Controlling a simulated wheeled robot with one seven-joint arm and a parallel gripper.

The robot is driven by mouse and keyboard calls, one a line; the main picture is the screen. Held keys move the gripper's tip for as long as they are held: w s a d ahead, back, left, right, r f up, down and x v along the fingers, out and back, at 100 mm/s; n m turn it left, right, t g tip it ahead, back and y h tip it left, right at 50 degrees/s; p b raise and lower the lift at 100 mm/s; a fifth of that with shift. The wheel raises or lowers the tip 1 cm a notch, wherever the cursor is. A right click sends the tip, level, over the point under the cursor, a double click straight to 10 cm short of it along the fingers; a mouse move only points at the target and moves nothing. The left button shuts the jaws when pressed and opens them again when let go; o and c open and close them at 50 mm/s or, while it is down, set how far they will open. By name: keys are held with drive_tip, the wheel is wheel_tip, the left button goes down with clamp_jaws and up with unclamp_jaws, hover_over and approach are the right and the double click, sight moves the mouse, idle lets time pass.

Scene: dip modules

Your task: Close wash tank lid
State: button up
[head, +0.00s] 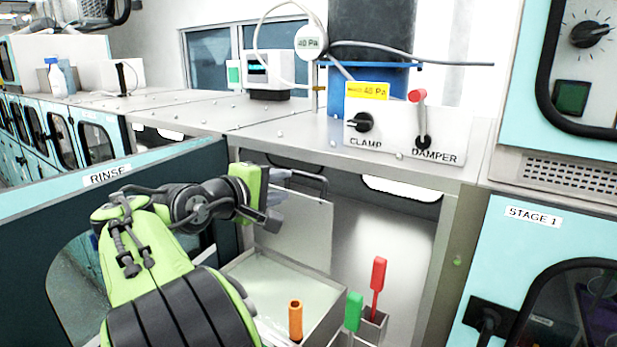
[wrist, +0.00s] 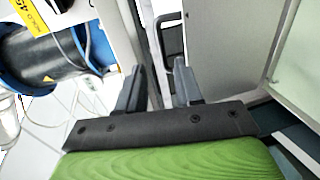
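The wash tank (head: 335,320) is an open, pale box low in the bay, with light liquid inside. Its lid (head: 305,232) is a light grey panel standing upright at the tank's back left. A dark bar handle (head: 312,178) shows at the lid's top edge. My gripper (head: 277,205) is beside the lid's upper left part, near the handle. In the wrist view my gripper (wrist: 160,88) has its two grey fingers apart with nothing between them. The handle (wrist: 160,35) is ahead of the fingertips there, and contact is not visible.
Orange (head: 295,318), green (head: 353,312) and red (head: 378,273) handles stand upright by the tank's front and right. A panel labelled RINSE (head: 107,174) lies at left. A counter overhangs the bay, with a clamp and damper box (head: 395,135). Bay space right of the lid is clear.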

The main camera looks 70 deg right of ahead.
sight(313, 179)
drive_tip(key=x, duration=0.6)
drive_tip(key=p+x, duration=0.1)
drive_tip(key=x, duration=0.6)
drive_tip(key=shift+s, duration=0.2)
drive_tip(key=shift+a, duration=0.1)
clamp_jaws()
